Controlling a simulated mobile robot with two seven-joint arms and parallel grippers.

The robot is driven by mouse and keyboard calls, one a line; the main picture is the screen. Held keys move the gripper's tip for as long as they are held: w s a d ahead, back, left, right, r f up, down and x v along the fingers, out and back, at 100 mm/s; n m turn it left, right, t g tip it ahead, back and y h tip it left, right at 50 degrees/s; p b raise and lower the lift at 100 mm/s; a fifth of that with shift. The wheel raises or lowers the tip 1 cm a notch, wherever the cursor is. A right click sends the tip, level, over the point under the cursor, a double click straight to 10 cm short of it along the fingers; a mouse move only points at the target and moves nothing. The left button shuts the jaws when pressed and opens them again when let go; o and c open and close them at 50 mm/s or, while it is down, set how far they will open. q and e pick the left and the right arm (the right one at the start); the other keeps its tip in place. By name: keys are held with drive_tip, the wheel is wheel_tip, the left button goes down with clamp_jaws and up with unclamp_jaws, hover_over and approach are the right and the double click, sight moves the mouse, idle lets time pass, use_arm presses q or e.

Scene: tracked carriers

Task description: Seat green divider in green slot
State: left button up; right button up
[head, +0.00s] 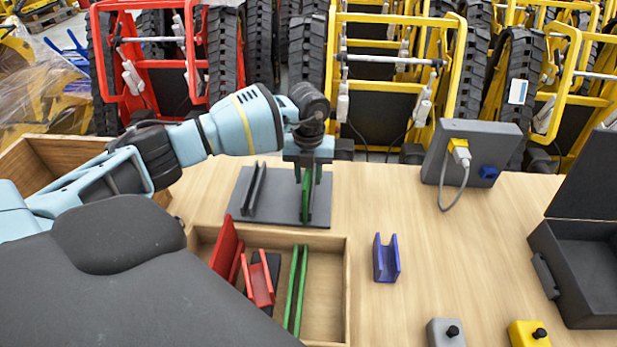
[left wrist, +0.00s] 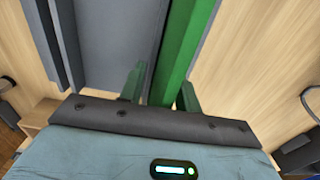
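The green divider (head: 306,200) is a thin upright plate at the right side of a dark grey base plate (head: 278,207). My left gripper (head: 307,173) is above it with one finger on each side. The fingers look open, with a narrow gap beside the divider. In the left wrist view the divider (left wrist: 186,45) runs away between the two fingertips (left wrist: 163,84). The green slot (head: 295,287) shows as two long parallel green rails in the wooden tray, with nothing between them. My right gripper is not in view.
The wooden tray (head: 341,290) also holds a tall red plate (head: 226,250) and a red channel (head: 260,282). Black rails (head: 254,188) stand on the base plate's left. A blue channel (head: 386,260) and a grey box with a cable (head: 470,155) are to the right.

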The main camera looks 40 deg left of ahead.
use_arm(q)
clamp_jaws()
idle(0.3)
wheel_tip(320, 180, up, 10)
idle(0.5)
